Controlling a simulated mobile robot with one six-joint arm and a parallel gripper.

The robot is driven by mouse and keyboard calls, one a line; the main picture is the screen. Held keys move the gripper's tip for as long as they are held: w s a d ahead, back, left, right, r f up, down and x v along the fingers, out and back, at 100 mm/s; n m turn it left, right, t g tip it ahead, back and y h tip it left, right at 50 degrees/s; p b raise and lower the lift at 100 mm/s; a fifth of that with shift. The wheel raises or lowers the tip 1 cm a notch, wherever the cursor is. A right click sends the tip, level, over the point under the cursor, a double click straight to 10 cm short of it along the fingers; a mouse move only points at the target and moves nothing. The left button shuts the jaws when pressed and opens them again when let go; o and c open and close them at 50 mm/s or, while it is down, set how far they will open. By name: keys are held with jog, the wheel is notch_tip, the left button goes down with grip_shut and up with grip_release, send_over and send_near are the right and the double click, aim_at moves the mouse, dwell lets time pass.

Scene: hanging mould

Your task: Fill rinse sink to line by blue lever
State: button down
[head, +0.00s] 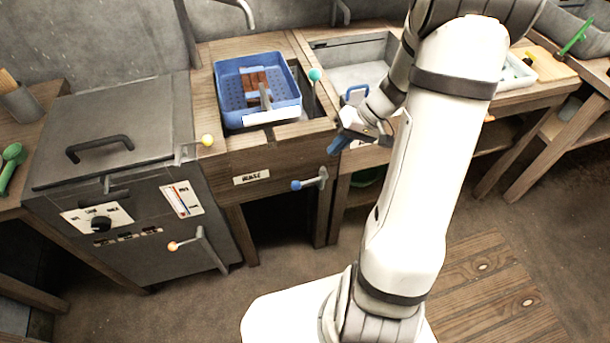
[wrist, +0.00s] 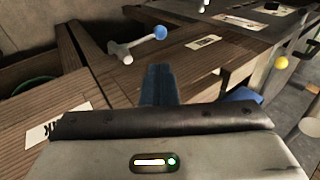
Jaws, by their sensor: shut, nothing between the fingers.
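The rinse sink (head: 213,105) is a wooden unit with a "RINSE" label (head: 251,177) on its front. A blue perforated basket (head: 229,66) sits in it and hides most of the inside; I cannot make out the water level or the fill line. The blue-knobbed lever (head: 310,183) juts from the right of the sink front, its knob pointing left. The blue knob (wrist: 160,32) also shows in the wrist view, ahead of my fingers. My gripper (head: 336,147) is shut and empty, above and right of the lever, apart from it. Its fingers show in the wrist view (wrist: 160,85).
A teal-knobbed lever (head: 315,76) stands at the sink's right edge. A yellow-knobbed lever (head: 207,140) is at its left, beside a grey lidded vat (head: 115,135) with an orange-knobbed handle (head: 195,243). Another sink (head: 360,75) lies right. Floor in front is open.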

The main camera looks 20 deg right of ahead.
aim_at(299, 183)
jog(key=shift+f, duration=0.1)
jog(key=b+x, duration=0.1)
jog(key=x, duration=1.3)
jog(key=shift+a, duration=0.1)
